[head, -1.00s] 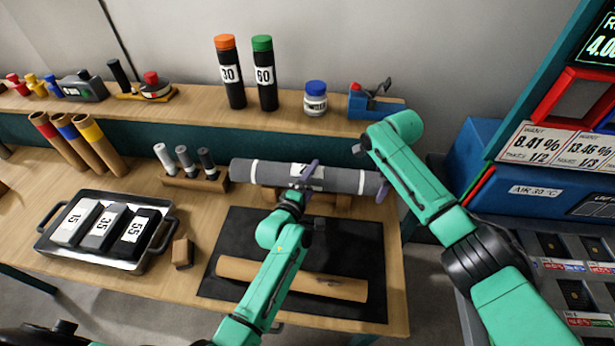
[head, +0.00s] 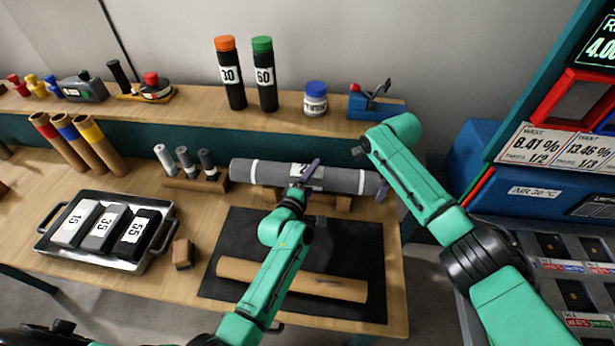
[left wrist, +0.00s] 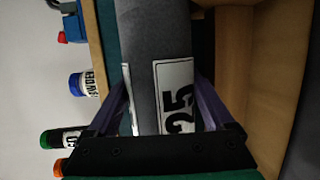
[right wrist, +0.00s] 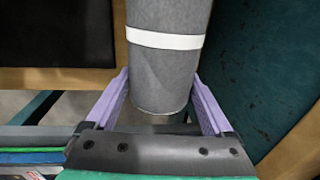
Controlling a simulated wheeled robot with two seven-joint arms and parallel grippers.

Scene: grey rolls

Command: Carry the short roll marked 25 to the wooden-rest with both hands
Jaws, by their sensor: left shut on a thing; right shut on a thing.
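The grey roll (head: 262,172) with white bands lies level across the back of the table, at or just above the wooden rest (head: 343,201); I cannot tell whether they touch. Its label, partly covered in the head view, reads 25 in the left wrist view (left wrist: 176,97). My left gripper (head: 306,179) is shut on the roll near its label. My right gripper (head: 380,183) is shut on the roll's right end, which also shows in the right wrist view (right wrist: 163,75). Much of the rest is hidden beneath the roll.
A black mat (head: 236,240) with a brown tube (head: 240,269) lies in front. A stand with small cylinders (head: 193,182) is left of the roll. A tray (head: 155,256) of marked blocks and a small wooden block (head: 182,253) lie further left. The shelf (head: 200,115) runs behind.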

